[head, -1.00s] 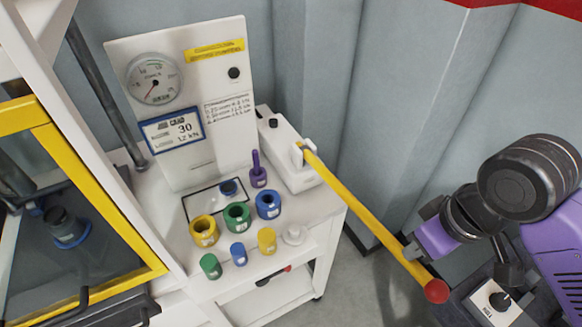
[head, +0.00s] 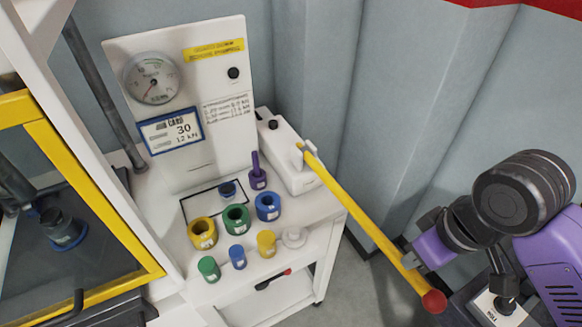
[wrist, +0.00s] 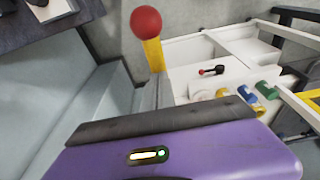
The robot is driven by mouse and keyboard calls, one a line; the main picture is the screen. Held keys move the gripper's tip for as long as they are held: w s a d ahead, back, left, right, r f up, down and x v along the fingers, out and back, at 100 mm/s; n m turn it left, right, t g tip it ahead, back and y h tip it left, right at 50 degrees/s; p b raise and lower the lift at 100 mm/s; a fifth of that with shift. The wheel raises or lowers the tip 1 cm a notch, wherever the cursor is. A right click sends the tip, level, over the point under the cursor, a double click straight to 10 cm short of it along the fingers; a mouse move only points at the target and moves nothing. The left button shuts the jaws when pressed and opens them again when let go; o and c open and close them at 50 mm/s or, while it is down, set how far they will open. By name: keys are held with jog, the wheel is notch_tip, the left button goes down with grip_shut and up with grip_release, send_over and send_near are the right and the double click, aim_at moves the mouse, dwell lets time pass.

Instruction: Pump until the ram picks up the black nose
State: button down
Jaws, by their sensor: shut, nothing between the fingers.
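The yellow pump lever (head: 358,220) runs from the white pump block (head: 290,155) down to a red ball (head: 434,301) at its free end. My gripper (head: 412,257) is shut and empty, against or very close beside the lever near the ball; contact cannot be made out for certain. In the wrist view the red ball (wrist: 146,23) stands beyond my purple gripper body. Behind the yellow-framed window at left, a dark nose piece (head: 58,222) with a blue ring sits in the press. The ram (head: 16,180) appears as a dark shaft there, partly hidden by the frame. The round gauge (head: 152,78) has a red needle pointing low.
The white cart top holds yellow (head: 202,233), green (head: 236,219) and blue (head: 268,206) rings, several smaller coloured pieces and a purple pin (head: 257,172). A card (head: 172,131) reads 30 and 12 kN. A grey wall stands behind the lever.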

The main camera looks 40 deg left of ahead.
jog(key=shift+f, duration=0.35)
jog(key=shift+f+b, duration=0.3)
jog(key=shift+f, duration=0.05)
jog(key=shift+d+f+b, duration=0.1)
jog(key=shift+f+b, duration=0.45)
jog(key=shift+f, duration=0.45)
jog(key=shift+s+f, duration=0.1)
jog(key=shift+f, duration=0.25)
jog(key=shift+d+f+b, duration=0.1)
jog(key=shift+f+b, duration=1.1)
jog(key=shift+f, duration=0.75)
jog(key=r+p, duration=0.2)
jog(key=r, duration=0.2)
jog(key=r+p, duration=0.2)
jog(key=r, duration=0.3)
jog(key=r+p, duration=0.3)
jog(key=r, duration=0.1)
jog(key=shift+a+r, duration=0.3)
jog(key=shift+f, duration=0.1)
